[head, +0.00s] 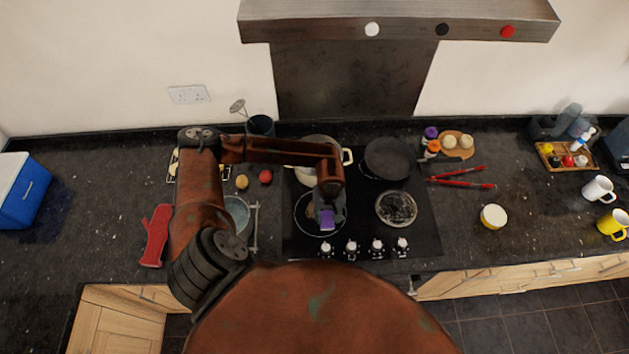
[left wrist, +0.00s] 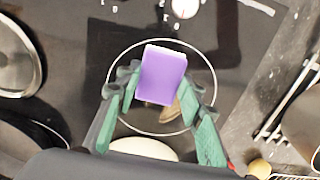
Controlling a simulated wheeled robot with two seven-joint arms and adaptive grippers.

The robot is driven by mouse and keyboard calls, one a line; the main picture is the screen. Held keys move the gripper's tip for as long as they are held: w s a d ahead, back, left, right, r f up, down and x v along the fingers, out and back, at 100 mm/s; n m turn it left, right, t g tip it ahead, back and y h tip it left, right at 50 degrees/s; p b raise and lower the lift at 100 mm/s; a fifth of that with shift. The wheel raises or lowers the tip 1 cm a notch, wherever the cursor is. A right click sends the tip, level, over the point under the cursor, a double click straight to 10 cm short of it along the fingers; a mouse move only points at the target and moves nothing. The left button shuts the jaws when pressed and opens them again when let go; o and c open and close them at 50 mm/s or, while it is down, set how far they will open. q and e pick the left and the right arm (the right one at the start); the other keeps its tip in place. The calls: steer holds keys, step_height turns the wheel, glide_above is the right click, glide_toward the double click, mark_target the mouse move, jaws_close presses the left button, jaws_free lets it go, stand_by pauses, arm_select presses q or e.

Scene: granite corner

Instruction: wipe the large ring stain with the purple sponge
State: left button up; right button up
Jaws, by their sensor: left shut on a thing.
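My left gripper (head: 328,206) is shut on the purple sponge (head: 327,220) over the front-left burner of the black hob. In the left wrist view, the green fingers of my left gripper (left wrist: 160,88) hold the purple sponge (left wrist: 161,76) on both sides. The sponge is inside the thin pale burner circle. A brownish stain (left wrist: 171,113) shows beside the sponge, partly hidden by it and a finger; its full ring shape cannot be seen. I cannot tell whether the sponge touches the hob. My right gripper is not in view.
A light pot (head: 305,175) stands behind the gripper and a dark pan (head: 388,159) at the back right of the hob (head: 355,225). Knobs (head: 352,249) line the front. Red tongs (head: 462,182) lie to the right.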

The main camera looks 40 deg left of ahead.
arm_select(q)
steer(key=shift+r+p, duration=0.55)
steer(key=shift+r, duration=1.3)
steer(key=shift+a, duration=0.1)
